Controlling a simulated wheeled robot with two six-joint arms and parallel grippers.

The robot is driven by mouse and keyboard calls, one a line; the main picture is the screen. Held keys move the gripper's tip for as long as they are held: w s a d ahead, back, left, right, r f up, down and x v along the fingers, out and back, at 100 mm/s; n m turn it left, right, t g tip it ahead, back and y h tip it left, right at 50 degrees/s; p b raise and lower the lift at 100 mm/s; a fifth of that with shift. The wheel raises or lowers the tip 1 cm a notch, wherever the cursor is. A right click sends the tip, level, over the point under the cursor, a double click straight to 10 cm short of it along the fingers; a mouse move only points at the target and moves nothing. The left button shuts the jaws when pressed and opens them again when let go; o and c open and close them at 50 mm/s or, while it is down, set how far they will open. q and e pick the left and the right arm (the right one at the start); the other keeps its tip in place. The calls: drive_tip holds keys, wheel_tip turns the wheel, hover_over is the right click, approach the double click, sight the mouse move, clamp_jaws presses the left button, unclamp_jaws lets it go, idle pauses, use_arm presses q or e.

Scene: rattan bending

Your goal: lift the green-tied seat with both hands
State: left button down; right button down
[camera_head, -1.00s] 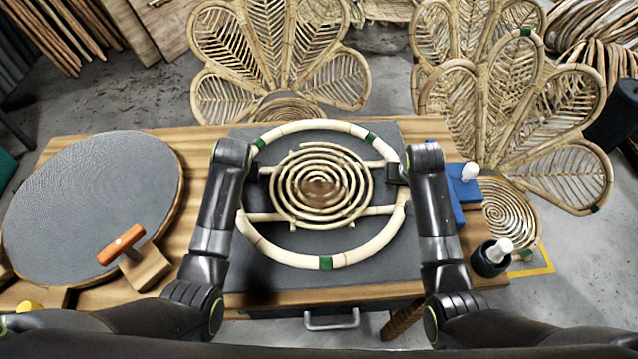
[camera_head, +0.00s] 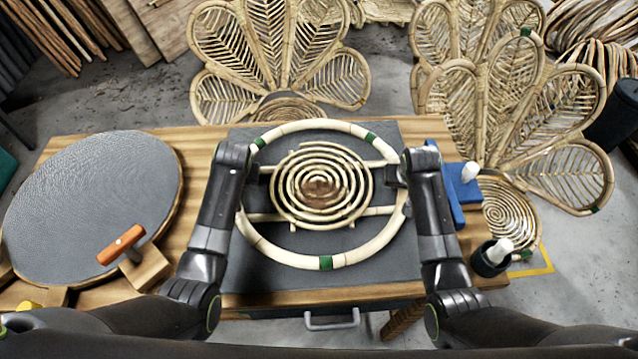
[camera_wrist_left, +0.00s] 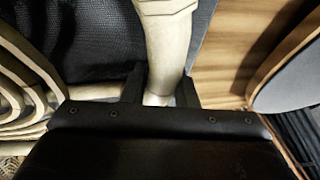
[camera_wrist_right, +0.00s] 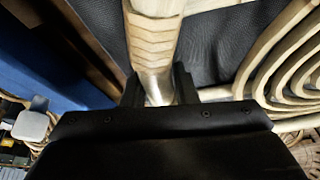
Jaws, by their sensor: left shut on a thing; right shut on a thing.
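The green-tied seat is a pale rattan ring (camera_head: 325,262) with several green ties and a spiral centre (camera_head: 320,186) on crossbars, seen over the dark mat in the head view. My left gripper (camera_wrist_left: 160,90) is shut on the ring's left side; the ring's pale pole (camera_wrist_left: 168,40) runs between its fingers in the left wrist view. My right gripper (camera_wrist_right: 158,88) is shut on the ring's right side, with the pole (camera_wrist_right: 152,40) between its fingers in the right wrist view. In the head view my arms hide parts of both sides. I cannot tell how far the ring is above the mat.
A blue block (camera_head: 450,187) and a dark cup with a white top (camera_head: 492,258) are at right. Rattan chairs (camera_head: 510,120) stand behind the wooden table (camera_head: 210,150).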

use_arm(q)
drive_tip(key=shift+w+r, duration=0.1)
drive_tip(key=shift+r, duration=0.1)
use_arm(e)
drive_tip(key=shift+w+r, duration=0.1)
drive_tip(key=shift+r, duration=0.1)
